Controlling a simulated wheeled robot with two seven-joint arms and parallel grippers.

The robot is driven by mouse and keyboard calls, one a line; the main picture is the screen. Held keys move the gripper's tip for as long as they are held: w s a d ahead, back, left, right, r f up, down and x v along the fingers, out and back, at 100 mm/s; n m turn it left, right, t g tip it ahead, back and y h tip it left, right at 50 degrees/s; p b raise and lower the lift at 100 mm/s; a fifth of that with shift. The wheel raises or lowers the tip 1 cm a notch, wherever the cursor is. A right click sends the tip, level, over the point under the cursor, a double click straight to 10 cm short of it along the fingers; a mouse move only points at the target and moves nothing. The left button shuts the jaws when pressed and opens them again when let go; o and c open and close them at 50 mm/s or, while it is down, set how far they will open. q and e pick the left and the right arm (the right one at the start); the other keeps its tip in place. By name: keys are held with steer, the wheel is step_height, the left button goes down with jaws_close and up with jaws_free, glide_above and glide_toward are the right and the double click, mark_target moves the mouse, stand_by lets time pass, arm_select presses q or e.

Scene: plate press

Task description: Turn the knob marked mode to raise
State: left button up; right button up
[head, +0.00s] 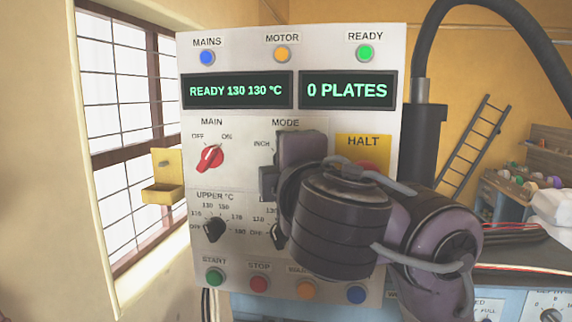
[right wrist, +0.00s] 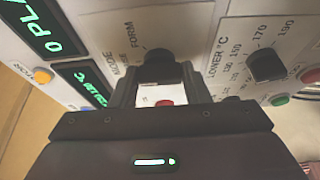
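The control panel's mode knob (right wrist: 160,66) is black and shows in the right wrist view, between the words MODE and FORM on one side and the LOWER °C dial on the other. My right gripper (right wrist: 160,75) has one finger on each side of this knob, and the gap is about as wide as the knob. In the head view my right gripper (head: 295,160) and wrist cover the knob; only MODE and INCH show around it. My left gripper is not in view.
The panel (head: 240,130) also carries a red MAIN knob (head: 210,158), a black UPPER °C knob (head: 214,229), and green START (head: 214,277) and red STOP (head: 259,284) buttons. The HALT button is mostly hidden behind my wrist. A yellow box (head: 163,180) stands left of the panel.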

steer(key=o, duration=0.4)
steer(key=s+b, duration=0.1)
steer(key=s, duration=0.2)
steer(key=s+d+b, duration=0.1)
steer(key=s, duration=0.3)
steer(key=shift+s+d, duration=0.2)
steer(key=shift+s, duration=0.05)
steer(key=shift+f, duration=0.1)
stand_by(0.4)
